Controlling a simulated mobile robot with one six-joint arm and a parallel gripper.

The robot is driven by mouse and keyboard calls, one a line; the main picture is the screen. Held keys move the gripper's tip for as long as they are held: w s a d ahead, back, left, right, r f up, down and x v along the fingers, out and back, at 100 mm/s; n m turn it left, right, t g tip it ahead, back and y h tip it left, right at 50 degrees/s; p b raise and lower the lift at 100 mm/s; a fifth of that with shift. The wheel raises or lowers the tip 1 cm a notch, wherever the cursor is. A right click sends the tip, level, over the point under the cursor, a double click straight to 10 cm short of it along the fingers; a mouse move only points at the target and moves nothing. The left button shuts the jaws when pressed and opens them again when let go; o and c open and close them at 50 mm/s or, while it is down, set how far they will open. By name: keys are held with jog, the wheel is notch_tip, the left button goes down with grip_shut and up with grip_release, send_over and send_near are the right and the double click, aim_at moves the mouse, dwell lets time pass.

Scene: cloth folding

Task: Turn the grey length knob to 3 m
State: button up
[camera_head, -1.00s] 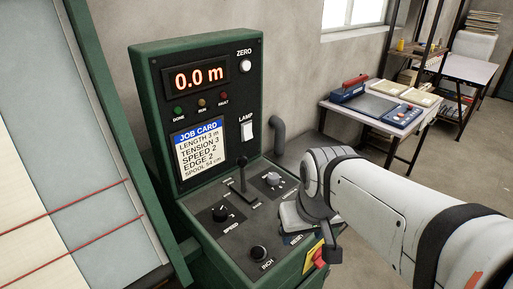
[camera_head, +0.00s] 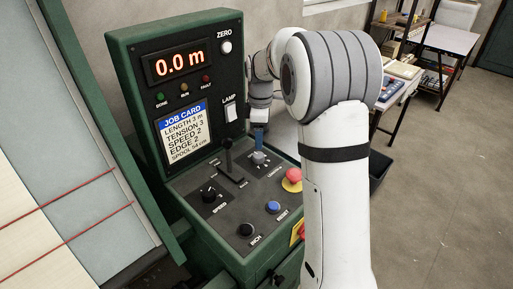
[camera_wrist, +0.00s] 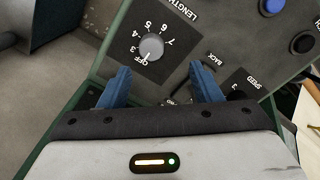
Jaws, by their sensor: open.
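The grey length knob (camera_head: 259,158) sits on the sloping top of the green control console. In the wrist view the knob (camera_wrist: 151,48) has a dial marked OFF and 3 to 7 around it. Its pointer seems to be at the OFF side, but is small. My gripper (camera_wrist: 163,74) is open, with its two blue fingers apart and nothing between them. The knob lies just beyond the fingertips in that view. In the head view my gripper (camera_head: 260,140) is above the knob and partly hides it. The job card (camera_head: 184,131) reads length 3 m.
The display (camera_head: 179,63) reads 0.0 m.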

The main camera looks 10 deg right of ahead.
aim_at(258, 154)
jog(key=shift+w+f+n, duration=0.5)
jog(key=shift+w, duration=0.3)
jog(key=shift+w+f, duration=0.1)
jog(key=shift+f, duration=0.25)
jog(key=shift+f+p, duration=0.7)
jog(key=shift+f, duration=2.9)
jog(key=c, duration=1)
